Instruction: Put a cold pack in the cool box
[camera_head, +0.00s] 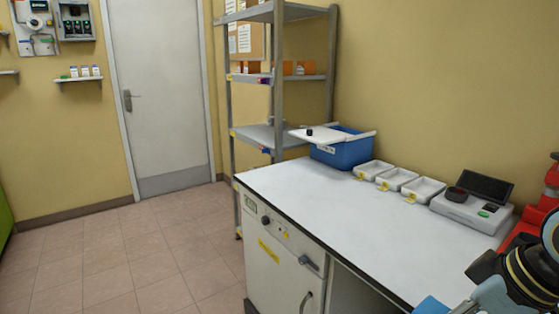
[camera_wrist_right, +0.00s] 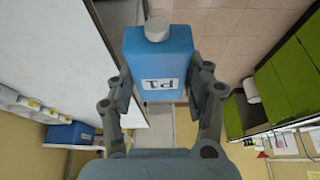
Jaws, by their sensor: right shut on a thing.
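The cool box (camera_head: 345,152) is a blue box with a white rim at the far end of the white worktop. Its white lid (camera_head: 312,136) with a black knob lies displaced to the left, so the top looks partly open; the inside is hidden. The box also shows small in the right wrist view (camera_wrist_right: 70,134). My right gripper (camera_wrist_right: 160,92) is shut on a blue cold pack (camera_wrist_right: 158,62) with a grey cap and a white label, gripping it by its sides. A blue corner (camera_head: 432,306), probably the pack, shows at the head view's bottom edge. My left gripper is not in view.
Three white trays (camera_head: 396,179) with yellow tags stand in a row beside the cool box. A grey instrument (camera_head: 471,210) with a dark screen stands nearer, beside a red object (camera_head: 522,236). A metal shelf rack (camera_head: 279,90) stands behind the worktop. The worktop's middle (camera_head: 330,205) is clear.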

